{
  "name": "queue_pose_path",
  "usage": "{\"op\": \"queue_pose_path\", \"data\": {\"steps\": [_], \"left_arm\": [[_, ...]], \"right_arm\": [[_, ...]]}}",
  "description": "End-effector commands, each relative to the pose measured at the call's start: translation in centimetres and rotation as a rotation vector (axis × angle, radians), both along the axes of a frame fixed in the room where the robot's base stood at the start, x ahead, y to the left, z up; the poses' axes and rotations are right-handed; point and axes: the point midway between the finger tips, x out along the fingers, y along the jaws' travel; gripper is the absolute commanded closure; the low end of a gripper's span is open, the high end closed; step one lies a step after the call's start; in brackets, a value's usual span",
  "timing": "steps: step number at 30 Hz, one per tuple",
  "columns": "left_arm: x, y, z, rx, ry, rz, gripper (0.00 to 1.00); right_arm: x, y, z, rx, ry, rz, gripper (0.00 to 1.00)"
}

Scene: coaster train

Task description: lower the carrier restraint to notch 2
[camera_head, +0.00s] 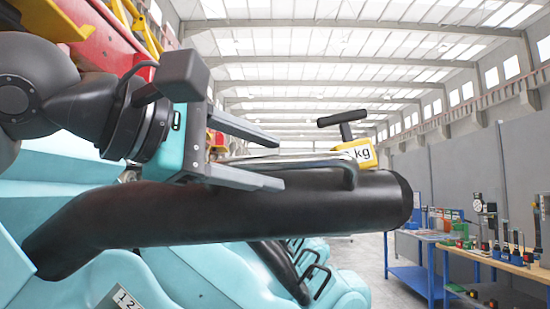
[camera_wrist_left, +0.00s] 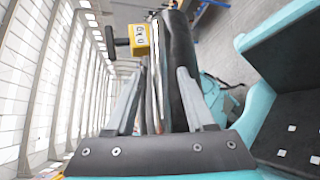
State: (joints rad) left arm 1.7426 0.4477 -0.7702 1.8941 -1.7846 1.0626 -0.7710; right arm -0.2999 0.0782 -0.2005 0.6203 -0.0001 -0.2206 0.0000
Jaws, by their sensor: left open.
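The carrier restraint is a thick black padded bar (camera_head: 290,208) that runs nearly level to the right and bends down at its left end. A grey metal grab handle (camera_head: 345,163) runs along its top. My left gripper (camera_head: 280,164) is open, with one finger above the handle and the other low against the padded bar in the picture. In the left wrist view the bar (camera_wrist_left: 183,50) lies behind the fingers, and the handle (camera_wrist_left: 155,75) passes between the open gripper's fingers (camera_wrist_left: 160,74). A numbered plate (camera_head: 125,300) shows "1 2" at lower left, partly cut off. My right gripper is out of view.
A yellow block marked "kg" (camera_head: 360,152) with a black T-shaped grip sits by the bar's far end; it also shows in the wrist view (camera_wrist_left: 139,40). Turquoise seat shells (camera_head: 210,275) lie below. Blue-legged workbenches (camera_head: 500,262) with tools stand at right.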

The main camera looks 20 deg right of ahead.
Motion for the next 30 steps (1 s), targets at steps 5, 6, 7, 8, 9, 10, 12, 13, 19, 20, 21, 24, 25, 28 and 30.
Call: {"op": "queue_pose_path", "data": {"steps": [5, 6, 7, 8, 9, 10, 12, 13, 19, 20, 21, 24, 25, 28, 30], "left_arm": [[0.9, -1.6, -0.2, 0.000, 0.002, 0.000, 0.46], [1.0, -1.8, -0.3, 0.000, 0.002, 0.000, 0.46], [1.1, -1.9, -0.3, 0.000, 0.001, -0.001, 0.46], [1.1, -2.0, -0.3, 0.000, 0.001, -0.001, 0.46], [1.1, -2.0, -0.3, -0.001, 0.001, -0.001, 0.46], [1.1, -2.1, -0.4, 0.000, 0.001, 0.000, 0.46], [1.1, -2.1, -0.4, 0.000, 0.001, 0.000, 0.46], [1.1, -2.0, -0.4, 0.000, 0.001, 0.000, 0.46], [1.1, -2.0, -0.4, 0.000, 0.001, 0.000, 0.58], [1.1, -2.0, -0.4, 0.000, 0.001, 0.000, 0.61], [1.1, -2.0, -0.4, 0.000, 0.001, 0.000, 0.66], [1.1, -2.0, -0.4, 0.000, 0.001, 0.000, 0.77], [1.1, -2.0, -0.4, 0.000, 0.001, 0.000, 0.80], [1.1, -2.0, -0.4, 0.000, 0.001, 0.000, 0.92], [1.1, -2.0, -0.4, 0.000, 0.001, 0.000, 1.00]], "right_arm": [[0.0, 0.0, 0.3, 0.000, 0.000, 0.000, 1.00], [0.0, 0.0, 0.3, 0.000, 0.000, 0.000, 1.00], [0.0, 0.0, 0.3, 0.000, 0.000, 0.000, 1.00], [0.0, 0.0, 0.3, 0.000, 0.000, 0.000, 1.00], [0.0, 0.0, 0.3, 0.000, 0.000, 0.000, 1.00], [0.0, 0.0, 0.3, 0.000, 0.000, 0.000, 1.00], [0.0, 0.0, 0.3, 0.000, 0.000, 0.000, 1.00], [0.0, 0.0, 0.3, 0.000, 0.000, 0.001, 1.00], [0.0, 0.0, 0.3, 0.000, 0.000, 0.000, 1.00], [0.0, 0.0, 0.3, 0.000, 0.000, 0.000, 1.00], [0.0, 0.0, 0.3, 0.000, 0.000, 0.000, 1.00], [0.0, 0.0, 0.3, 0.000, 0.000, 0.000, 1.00], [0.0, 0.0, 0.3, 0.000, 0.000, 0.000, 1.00], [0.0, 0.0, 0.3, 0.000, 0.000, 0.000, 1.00], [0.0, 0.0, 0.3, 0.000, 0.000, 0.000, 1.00]]}}
